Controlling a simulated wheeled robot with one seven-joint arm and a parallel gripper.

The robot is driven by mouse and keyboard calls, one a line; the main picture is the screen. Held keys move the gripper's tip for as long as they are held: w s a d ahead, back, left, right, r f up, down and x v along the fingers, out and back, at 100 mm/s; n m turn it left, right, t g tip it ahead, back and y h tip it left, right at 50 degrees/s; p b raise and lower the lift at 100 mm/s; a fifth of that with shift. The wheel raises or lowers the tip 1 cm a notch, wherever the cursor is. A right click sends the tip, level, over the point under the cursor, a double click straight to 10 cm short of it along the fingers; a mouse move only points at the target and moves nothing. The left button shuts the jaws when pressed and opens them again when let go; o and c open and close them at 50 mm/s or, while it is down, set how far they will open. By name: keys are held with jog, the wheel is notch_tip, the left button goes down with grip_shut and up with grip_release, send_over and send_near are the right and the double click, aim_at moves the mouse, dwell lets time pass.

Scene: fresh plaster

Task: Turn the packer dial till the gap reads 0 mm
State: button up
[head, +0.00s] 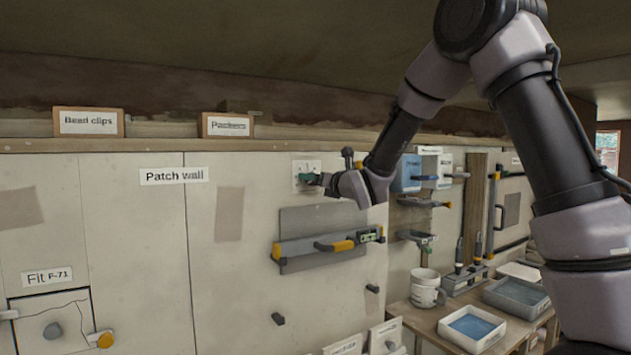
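My gripper (312,179) is at the wall in the middle of the head view, in front of a small white plate (301,168). Its dark green tips are tiny here and overlap the plate; I cannot tell whether they touch it, or whether they are open or shut. At the lower left is a panel labelled "Fit F-71" (48,276), with a dark outline and a grey knob (52,330). An orange knob (104,340) is at its lower right corner. No knob is marked as the packer dial, and no gap reading in mm is legible.
A grey plate with a yellow-ended level (318,246) hangs below my gripper. Dark pegs (278,319) stick out lower down. A box labelled "Packers" (227,125) stands on the ledge. A bench at right holds a mug (425,289) and trays (472,328).

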jog(key=shift+c, duration=0.3)
grip_shut()
jog(key=shift+m, duration=0.3)
jog(key=m, duration=3.1)
jog(key=shift+f, duration=0.3)
